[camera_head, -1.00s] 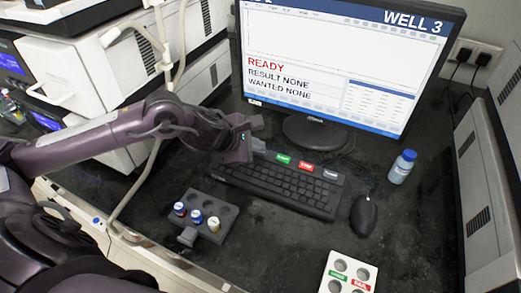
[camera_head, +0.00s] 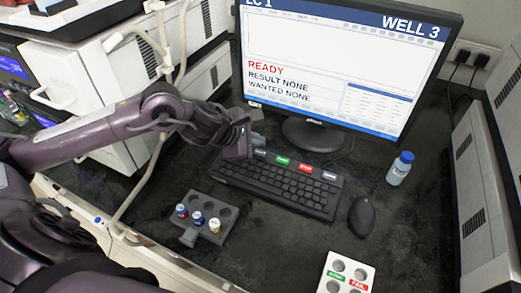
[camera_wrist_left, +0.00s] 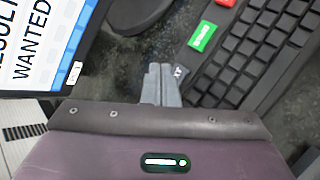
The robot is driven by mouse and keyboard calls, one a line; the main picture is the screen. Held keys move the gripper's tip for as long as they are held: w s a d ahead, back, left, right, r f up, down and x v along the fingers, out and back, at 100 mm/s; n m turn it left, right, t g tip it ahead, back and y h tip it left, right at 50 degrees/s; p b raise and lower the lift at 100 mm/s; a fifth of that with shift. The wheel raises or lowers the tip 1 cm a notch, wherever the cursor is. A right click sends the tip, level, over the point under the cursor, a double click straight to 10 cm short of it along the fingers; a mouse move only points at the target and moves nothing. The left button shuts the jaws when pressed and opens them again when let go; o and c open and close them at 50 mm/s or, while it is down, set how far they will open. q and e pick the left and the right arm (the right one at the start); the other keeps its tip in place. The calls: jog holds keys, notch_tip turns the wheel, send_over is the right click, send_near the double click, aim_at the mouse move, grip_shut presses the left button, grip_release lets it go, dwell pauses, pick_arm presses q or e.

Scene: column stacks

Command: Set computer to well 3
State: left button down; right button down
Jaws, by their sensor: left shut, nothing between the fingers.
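The computer monitor (camera_head: 330,62) stands at the back and reads "WELL 3", "READY", "RESULT NONE" and "WANTED NONE". The black keyboard (camera_head: 280,185) lies in front of it, with a green label (camera_head: 282,160), a red label (camera_head: 305,167) and pale labels along its back edge. My left gripper (camera_head: 257,142) is at the keyboard's back left corner, fingers shut and empty. In the left wrist view its fingertips (camera_wrist_left: 163,75) are beside a small pale label and short of the green label (camera_wrist_left: 203,36). Whether they touch the keyboard is unclear. My right gripper is not in view.
A grey rack (camera_head: 218,213) with several capped vials is at front left. A white tray (camera_head: 346,275) with green and red labels is at front right. A mouse (camera_head: 362,216) and a blue-capped bottle (camera_head: 400,168) are right of the keyboard. White instruments (camera_head: 95,90) stand at left.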

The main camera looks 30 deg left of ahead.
aim_at(257, 154)
pick_arm(q)
notch_tip(257, 154, up, 4)
jog(key=shift+r+p, duration=0.15)
jog(key=shift+p, duration=1.05)
dwell(0.8)
